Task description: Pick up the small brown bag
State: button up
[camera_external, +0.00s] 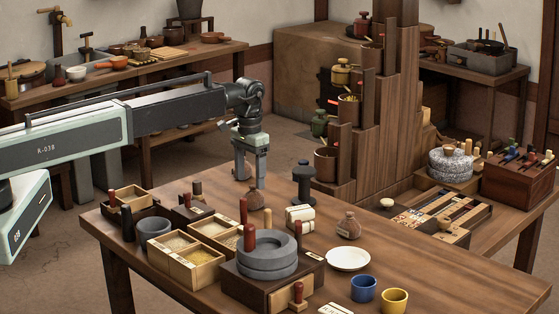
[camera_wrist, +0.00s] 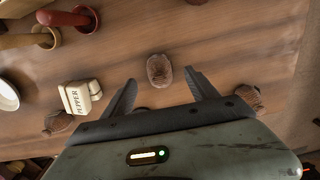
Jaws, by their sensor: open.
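A small brown bag (camera_external: 254,200) with a tied top stands on the table, just below my gripper (camera_external: 250,176). In the wrist view, a brown ribbed item (camera_wrist: 159,70), which looks like this bag seen from above, lies ahead between my fingertips (camera_wrist: 161,80). My gripper is open and empty, pointing down, and its fingers are apart from the bag. A second brown bag (camera_external: 349,226) with a label stands further right, behind the white plate.
White packets (camera_external: 300,218), one marked PEPPER (camera_wrist: 80,97), stand right of the bag. A dark waisted object (camera_external: 303,183) is near the far edge. A stone quern (camera_external: 266,262) and grain boxes (camera_external: 186,262) are nearer the camera. A white plate (camera_external: 347,258) lies right.

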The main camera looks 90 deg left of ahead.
aim_at(252, 186)
jog(key=f+b, duration=0.5)
jog(key=shift+w+a+f, duration=0.1)
jog(key=shift+w+f, duration=0.05)
jog(key=shift+w, duration=0.1)
jog(key=shift+r, duration=0.2)
grip_shut()
notch_tip(252, 186, up, 10)
jog(key=p, duration=1)
jog(key=shift+r, duration=0.15)
